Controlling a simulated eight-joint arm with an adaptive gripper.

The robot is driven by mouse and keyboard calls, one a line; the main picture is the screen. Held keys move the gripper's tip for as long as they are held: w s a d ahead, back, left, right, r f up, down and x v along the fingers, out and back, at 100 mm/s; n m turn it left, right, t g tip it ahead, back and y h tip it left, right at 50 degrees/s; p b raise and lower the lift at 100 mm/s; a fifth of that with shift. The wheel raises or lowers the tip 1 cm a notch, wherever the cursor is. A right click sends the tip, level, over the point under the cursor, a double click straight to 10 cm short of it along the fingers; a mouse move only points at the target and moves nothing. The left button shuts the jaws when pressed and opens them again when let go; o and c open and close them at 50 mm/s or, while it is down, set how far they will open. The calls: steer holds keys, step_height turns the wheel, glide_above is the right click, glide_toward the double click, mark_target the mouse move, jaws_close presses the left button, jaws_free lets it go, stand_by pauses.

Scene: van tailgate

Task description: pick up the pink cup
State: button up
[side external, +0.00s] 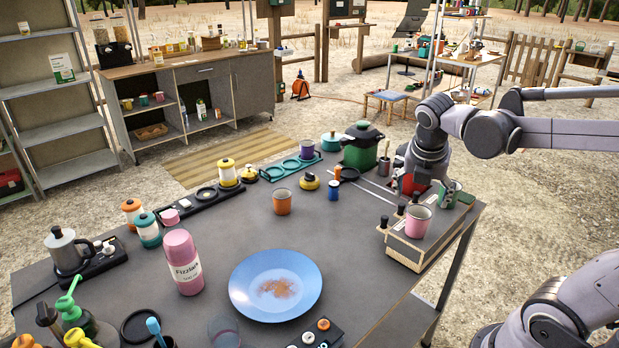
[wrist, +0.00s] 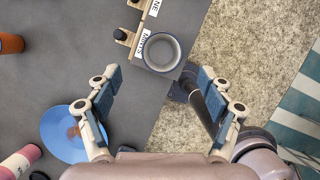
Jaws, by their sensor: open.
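The pink cup (side external: 417,220) stands upright on the end of a small wooden box (side external: 405,247) at the table's right edge. In the wrist view the cup (wrist: 161,51) shows from above as a pale round opening with a blue rim; its pink outside hardly shows there. My gripper (wrist: 158,80) is open and empty. Its two fingers are spread to the left and right, and the cup lies ahead of the tips, roughly centred between them, not touching.
The box has dark knobs and labels along its side (wrist: 143,45). A blue plate (side external: 275,286), a pink bottle (side external: 182,262) and an orange cup (side external: 282,202) stand on the grey table. A green pot (side external: 369,150) is at the back. Beyond the table's right edge is sandy ground.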

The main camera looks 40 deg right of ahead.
mark_target(418, 217)
steer(key=shift+s+a+x, duration=0.1)
steer(key=shift+s+x, duration=0.05)
steer(key=shift+x, duration=2.1)
steer(key=shift+s+a+x, duration=0.1)
steer(key=shift+a+x, duration=0.05)
steer(key=shift+x, duration=2.15)
steer(key=shift+f, duration=0.1)
steer(key=c, duration=1.3)
